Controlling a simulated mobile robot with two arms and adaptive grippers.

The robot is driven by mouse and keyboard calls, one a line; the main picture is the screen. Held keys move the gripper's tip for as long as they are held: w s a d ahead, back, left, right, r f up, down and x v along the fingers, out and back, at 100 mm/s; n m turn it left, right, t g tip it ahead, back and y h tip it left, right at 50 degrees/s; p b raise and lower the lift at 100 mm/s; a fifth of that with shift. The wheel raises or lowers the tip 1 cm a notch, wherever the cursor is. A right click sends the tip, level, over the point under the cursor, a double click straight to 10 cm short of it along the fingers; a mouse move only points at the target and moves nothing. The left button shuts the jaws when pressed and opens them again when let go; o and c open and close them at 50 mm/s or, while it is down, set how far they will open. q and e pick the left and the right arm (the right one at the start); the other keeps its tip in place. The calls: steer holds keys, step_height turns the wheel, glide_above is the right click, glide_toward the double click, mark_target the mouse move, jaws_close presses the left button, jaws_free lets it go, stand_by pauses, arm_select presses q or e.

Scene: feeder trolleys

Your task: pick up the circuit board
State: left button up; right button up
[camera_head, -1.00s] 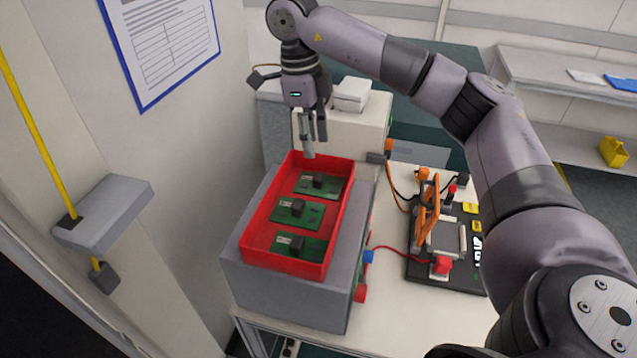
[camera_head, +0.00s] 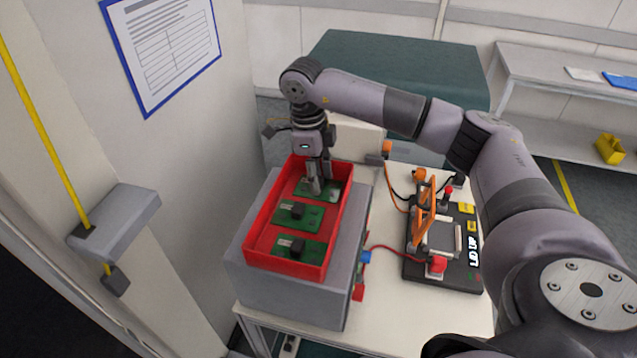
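A red tray (camera_head: 251,238) holds three green circuit boards in a row, each with a dark block on it. The far board (camera_head: 333,188) is partly hidden by my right gripper (camera_head: 316,190). The middle board (camera_head: 309,219) and the near board (camera_head: 312,251) lie clear of it. My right gripper points down into the far end of the tray, its fingertips at the far board. I cannot tell whether the fingers are closed on the board's block. My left gripper is not in view.
The tray sits on a grey box (camera_head: 290,303) on a white table. Right of it stands a black test fixture (camera_head: 426,270) with orange clamps and cables. A wall and a grey bracket (camera_head: 125,222) are at left. A shelf (camera_head: 540,72) stands at back right.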

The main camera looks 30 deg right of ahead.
steer(key=shift+c, duration=0.2)
jaws_close()
steer(key=shift+r, duration=0.1)
steer(key=shift+r+b, duration=0.3)
steer(key=shift+r, duration=0.2)
step_height(320, 180, up, 4)
steer(key=shift+w+r+b, duration=0.1)
steer(key=shift+r+b, duration=0.15)
steer(key=shift+b, duration=0.65)
step_height(320, 180, up, 14)
steer(key=p, duration=0.1)
steer(key=shift+r+p, duration=0.2)
steer(key=shift+p, duration=0.15)
